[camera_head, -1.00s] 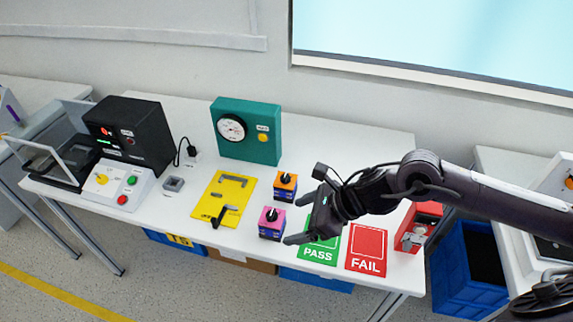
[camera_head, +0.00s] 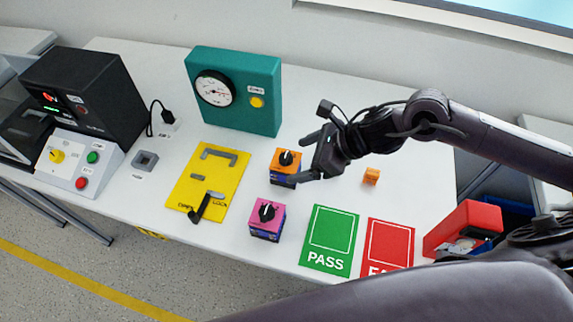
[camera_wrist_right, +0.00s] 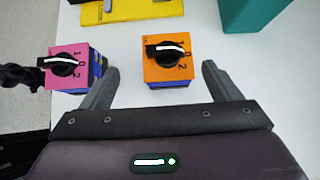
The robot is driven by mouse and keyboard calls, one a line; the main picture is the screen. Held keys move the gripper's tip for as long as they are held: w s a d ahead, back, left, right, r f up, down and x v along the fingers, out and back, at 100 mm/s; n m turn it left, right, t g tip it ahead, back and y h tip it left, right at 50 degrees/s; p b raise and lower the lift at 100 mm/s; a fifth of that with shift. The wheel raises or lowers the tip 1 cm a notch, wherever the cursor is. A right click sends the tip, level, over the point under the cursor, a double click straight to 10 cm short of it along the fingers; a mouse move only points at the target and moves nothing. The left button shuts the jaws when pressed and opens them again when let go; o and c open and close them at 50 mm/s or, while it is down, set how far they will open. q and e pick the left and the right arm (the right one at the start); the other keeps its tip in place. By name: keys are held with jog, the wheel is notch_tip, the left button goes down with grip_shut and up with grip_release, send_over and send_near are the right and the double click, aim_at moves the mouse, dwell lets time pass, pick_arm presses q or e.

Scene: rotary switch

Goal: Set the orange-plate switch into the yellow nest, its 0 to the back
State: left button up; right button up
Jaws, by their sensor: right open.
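The orange-plate switch (camera_head: 285,160) stands on the white table to the right of the yellow nest. It has a black knob with a white line; its small marks are hard to read. The yellow nest (camera_head: 186,193) is a flat plate with a grey bracket, a small grey block and a black lever at its front, by OPEN and LOCK labels. My right gripper (camera_head: 300,160) is open beside the orange-plate switch. In the right wrist view the orange-plate switch (camera_wrist_right: 168,72) shows ahead of and between the open fingers, with no visible contact. My left gripper is not in view.
A pink-plate switch (camera_head: 267,212) stands in front of the orange one, close to one finger in the wrist view. A teal gauge box (camera_head: 258,100) stands behind. Green PASS (camera_head: 329,240) and red FAIL (camera_head: 389,245) mats lie front right. A small orange block (camera_head: 371,176) lies near my arm.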

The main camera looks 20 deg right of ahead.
aim_at(292, 161)
jog(key=shift+w+a+f, duration=0.2)
jog(key=shift+w+f, duration=0.25)
jog(key=shift+f, duration=0.15)
jog(key=shift+w+a+f, duration=0.15)
jog(key=shift+w+f, duration=0.25)
jog(key=shift+f, duration=0.15)
jog(key=shift+w+a+f+p, duration=0.2)
jog(key=shift+a+f+p, duration=0.25)
jog(key=shift+a, duration=0.2)
jog(key=p+x, duration=0.1)
jog(key=x, duration=0.2)
jog(key=shift+w+f, duration=0.2)
jog(key=shift+f, duration=0.1)
jog(key=shift+w+a+f, duration=0.1)
jog(key=shift+a+f, duration=0.15)
jog(key=shift+f, duration=0.05)
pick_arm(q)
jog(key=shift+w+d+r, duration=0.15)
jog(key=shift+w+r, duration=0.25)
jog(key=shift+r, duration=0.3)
pick_arm(e)
jog(key=c, duration=1.2)
